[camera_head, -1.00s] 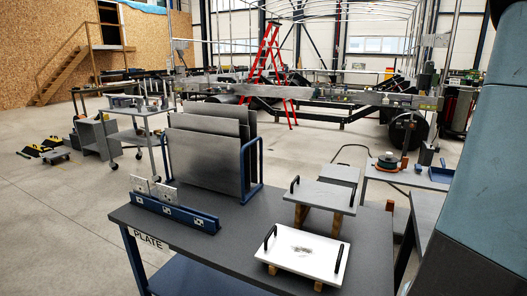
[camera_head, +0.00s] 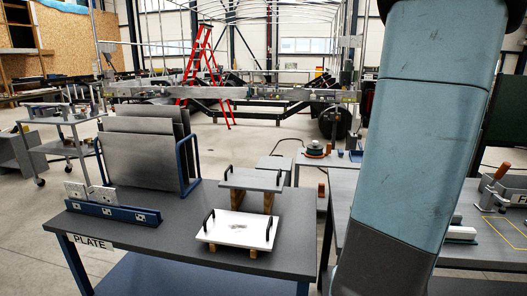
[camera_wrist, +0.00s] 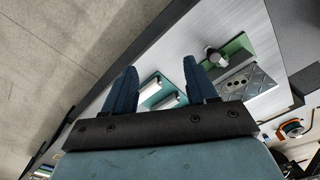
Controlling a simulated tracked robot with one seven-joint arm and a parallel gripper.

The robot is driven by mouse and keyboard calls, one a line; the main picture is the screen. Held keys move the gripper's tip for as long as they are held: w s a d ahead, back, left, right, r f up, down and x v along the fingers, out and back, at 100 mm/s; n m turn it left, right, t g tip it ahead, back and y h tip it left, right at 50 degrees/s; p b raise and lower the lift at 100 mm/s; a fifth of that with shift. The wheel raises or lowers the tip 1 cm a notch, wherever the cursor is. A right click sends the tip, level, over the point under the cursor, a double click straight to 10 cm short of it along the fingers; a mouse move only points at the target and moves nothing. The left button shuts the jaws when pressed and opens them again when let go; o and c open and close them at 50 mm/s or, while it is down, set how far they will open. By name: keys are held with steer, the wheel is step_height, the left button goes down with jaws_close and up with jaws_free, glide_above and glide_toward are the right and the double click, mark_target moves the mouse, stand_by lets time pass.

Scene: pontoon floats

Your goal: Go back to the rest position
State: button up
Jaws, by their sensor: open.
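My gripper (camera_wrist: 162,88) shows in the wrist view with its two dark blue fingers spread apart and nothing between them. It hangs over a grey tabletop. Beyond the fingers lie a teal and white piece (camera_wrist: 160,90) and a green block (camera_wrist: 238,48), with a dark plate with round holes (camera_wrist: 240,82) beside the right finger. In the head view my blue arm stands upright at the right, and the gripper itself is out of that view.
A grey table (camera_head: 150,237) marked PLATE carries a rack of upright sheets (camera_head: 140,155), a blue fixture (camera_head: 112,210), and a white handled plate (camera_head: 238,229).

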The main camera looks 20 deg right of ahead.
steer(key=w+a+r+n+t, duration=0.1)
steer(key=w+a+r+n, duration=0.15)
steer(key=a, duration=0.45)
steer(key=w+a+r+n+t, duration=0.1)
steer(key=w+a+n, duration=0.1)
steer(key=w+a, duration=0.35)
steer(key=w+a+r+n+t, duration=0.1)
steer(key=w+a+r+n, duration=0.1)
steer(key=a, duration=0.7)
steer(key=s+a+n+t, duration=0.1)
steer(key=s+a+n, duration=0.1)
steer(key=a, duration=0.7)
steer(key=s+a+r+n+t, duration=0.1)
steer(key=s+a+n, duration=0.2)
steer(key=a, duration=0.7)
steer(key=shift+a+n, duration=0.2)
steer(key=shift+n, duration=0.55)
